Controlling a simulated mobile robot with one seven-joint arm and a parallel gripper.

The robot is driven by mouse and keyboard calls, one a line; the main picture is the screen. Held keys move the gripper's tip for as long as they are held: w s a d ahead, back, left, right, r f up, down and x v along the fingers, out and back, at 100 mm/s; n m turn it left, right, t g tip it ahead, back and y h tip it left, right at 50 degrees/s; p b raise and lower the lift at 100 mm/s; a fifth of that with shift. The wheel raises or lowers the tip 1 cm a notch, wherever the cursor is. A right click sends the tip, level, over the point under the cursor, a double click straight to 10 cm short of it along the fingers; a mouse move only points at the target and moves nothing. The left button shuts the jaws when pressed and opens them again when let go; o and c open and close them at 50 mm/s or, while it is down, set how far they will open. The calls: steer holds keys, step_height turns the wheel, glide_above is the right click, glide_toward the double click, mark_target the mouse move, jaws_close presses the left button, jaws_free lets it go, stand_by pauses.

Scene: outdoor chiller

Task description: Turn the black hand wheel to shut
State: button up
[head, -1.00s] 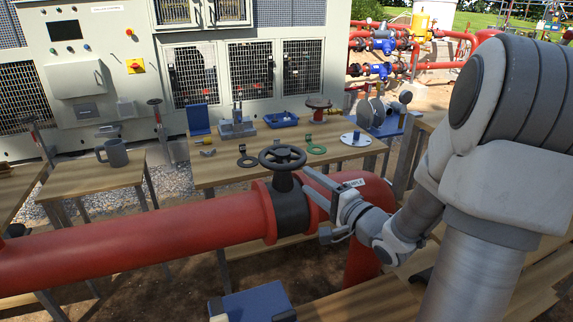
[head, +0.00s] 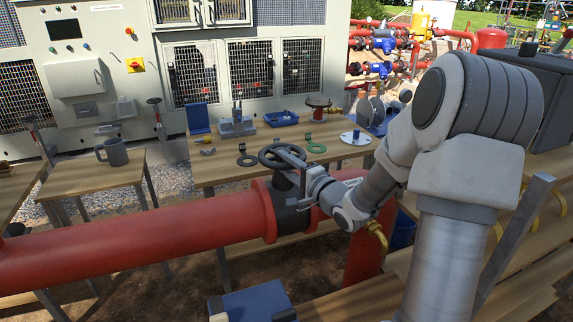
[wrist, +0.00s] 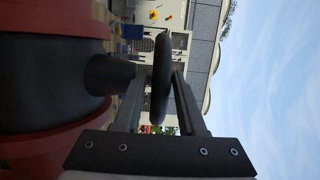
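The black hand wheel (head: 270,161) sits on a black valve body (head: 291,216) in the red pipe, its stem upright. My gripper (head: 292,156) reaches it from the right, with its fingers at the wheel's right side. In the wrist view the wheel (wrist: 161,80) shows edge-on between the two fingers of my gripper (wrist: 158,85), one finger on each side of the rim. A gap shows on the stem side, so the fingers are apart and not closed on the rim. The wheel's right part is partly hidden by my gripper in the head view.
The red pipe (head: 140,235) runs across the front. A blue box (head: 255,301) lies below the pipe.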

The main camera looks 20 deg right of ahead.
steer(key=c, duration=0.5)
steer(key=shift+f, duration=0.1)
jaws_close()
steer(key=shift+a+f+h+b, duration=0.1)
steer(key=shift+f+h+b, duration=0.05)
steer(key=shift+h+b, duration=0.2)
